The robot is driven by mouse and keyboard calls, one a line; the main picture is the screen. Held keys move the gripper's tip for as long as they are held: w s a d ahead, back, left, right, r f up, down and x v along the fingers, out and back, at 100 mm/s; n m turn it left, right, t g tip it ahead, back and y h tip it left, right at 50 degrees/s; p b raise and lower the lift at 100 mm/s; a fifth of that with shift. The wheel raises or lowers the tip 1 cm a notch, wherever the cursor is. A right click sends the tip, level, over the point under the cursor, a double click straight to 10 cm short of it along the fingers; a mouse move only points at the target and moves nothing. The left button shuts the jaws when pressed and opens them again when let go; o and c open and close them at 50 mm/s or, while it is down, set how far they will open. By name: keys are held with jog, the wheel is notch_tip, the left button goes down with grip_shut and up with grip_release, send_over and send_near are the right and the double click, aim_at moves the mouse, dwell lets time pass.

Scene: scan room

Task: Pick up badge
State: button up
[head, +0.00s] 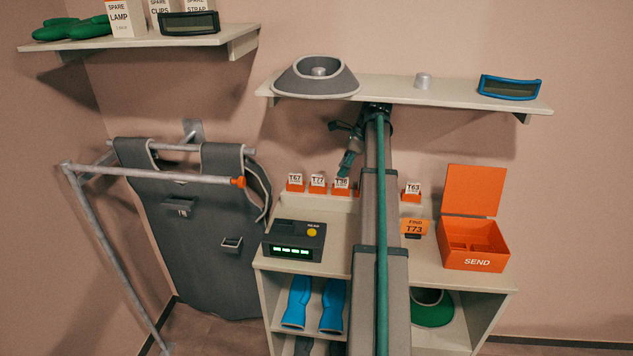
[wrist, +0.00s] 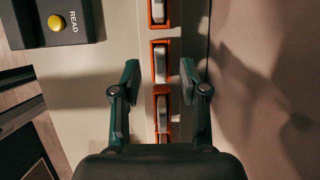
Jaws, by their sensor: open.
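Several small white badges stand in orange holders on the counter's back ledge. At the left are one that seems to read T67 (head: 295,180), one that looks like T77 (head: 318,181) and one that looks like T36 (head: 341,183); T63 (head: 413,188) is right of my arm. My arm hides the ledge between the last two. An orange sign (head: 414,228) reads FIND T73. My gripper (head: 347,163) is open and empty above the left group. In the wrist view its fingers (wrist: 160,72) are spread on either side of the holder row, with a middle badge (wrist: 160,62) between the tips.
A dark reader (head: 295,240) with a yellow button and green display stands on the counter, front left. An open orange SEND box (head: 474,245) is at the right. A shelf (head: 390,88) overhangs behind. A grey apron (head: 190,230) hangs on a rail at left.

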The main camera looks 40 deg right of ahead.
aim_at(318, 176)
jog(key=w+a, duration=0.2)
jog(key=w+a+p, duration=0.1)
jog(key=w+a, duration=0.1)
jog(key=shift+w+a+p, duration=0.15)
jog(key=shift+w+p, duration=0.1)
jog(key=shift+p, duration=0.05)
jog(key=shift+w+a+f, duration=0.15)
jog(key=shift+w+a, duration=0.1)
jog(key=shift+p+x, duration=0.8)
jog(key=shift+x, duration=1.55)
jog(key=shift+c, duration=0.2)
grip_shut()
